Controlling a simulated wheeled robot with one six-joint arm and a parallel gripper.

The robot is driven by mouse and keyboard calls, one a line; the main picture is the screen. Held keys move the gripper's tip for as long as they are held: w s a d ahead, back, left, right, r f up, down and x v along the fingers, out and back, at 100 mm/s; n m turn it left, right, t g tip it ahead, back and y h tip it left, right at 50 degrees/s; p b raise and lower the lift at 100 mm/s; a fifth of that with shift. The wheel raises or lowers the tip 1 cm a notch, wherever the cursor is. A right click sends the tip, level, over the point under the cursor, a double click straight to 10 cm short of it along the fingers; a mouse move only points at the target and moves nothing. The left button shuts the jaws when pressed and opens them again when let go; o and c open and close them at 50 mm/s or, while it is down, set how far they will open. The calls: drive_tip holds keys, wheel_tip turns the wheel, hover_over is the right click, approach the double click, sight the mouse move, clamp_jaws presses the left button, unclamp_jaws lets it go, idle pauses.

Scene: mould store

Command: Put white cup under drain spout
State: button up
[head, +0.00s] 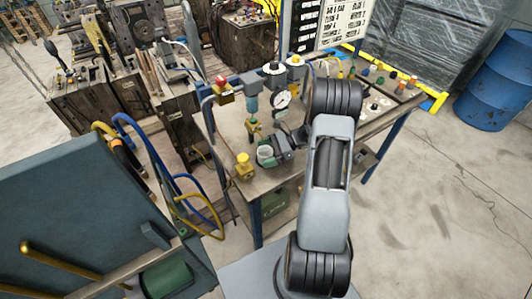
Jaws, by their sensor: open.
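The white cup (264,154) is small in the head view and stands near the left front part of the workbench, its mouth facing up. My gripper (269,157) is at the cup, coming from the right with its jaws open. The fingers look close around the cup, but I cannot tell whether they touch it. A filter unit with a blue bowl (251,103) stands behind and left of the cup. A brass-yellow fitting (253,124) below that bowl looks like the drain spout. The cup is in front of this fitting, not clearly beneath it.
A yellow block-like fitting (243,166) sits left of the cup. Several coloured knobs line the bench's (219,137) far right. A blue barrel (497,80) stands on the floor.

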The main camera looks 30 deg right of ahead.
drive_tip(key=shift+r, duration=0.25)
drive_tip(key=b+v, duration=0.2)
drive_tip(key=v, duration=0.9)
drive_tip(key=shift+d+f, duration=0.1)
drive_tip(key=shift+d, duration=0.1)
drive_tip(key=s+a+r+n+h, duration=0.5)
drive_tip(key=s+a+n+h, duration=0.1)
drive_tip(key=a+n, duration=0.3)
drive_tip(key=s+a+r+n+h, duration=0.6)
drive_tip(key=s+a+n+h, duration=0.1)
drive_tip(key=a+n, duration=0.3)
drive_tip(key=shift+s+a+r+n+t, duration=0.3)
drive_tip(key=shift+r+n+t, duration=0.1)
drive_tip(key=shift+n, duration=0.3)
drive_tip(key=shift+c, duration=0.3)
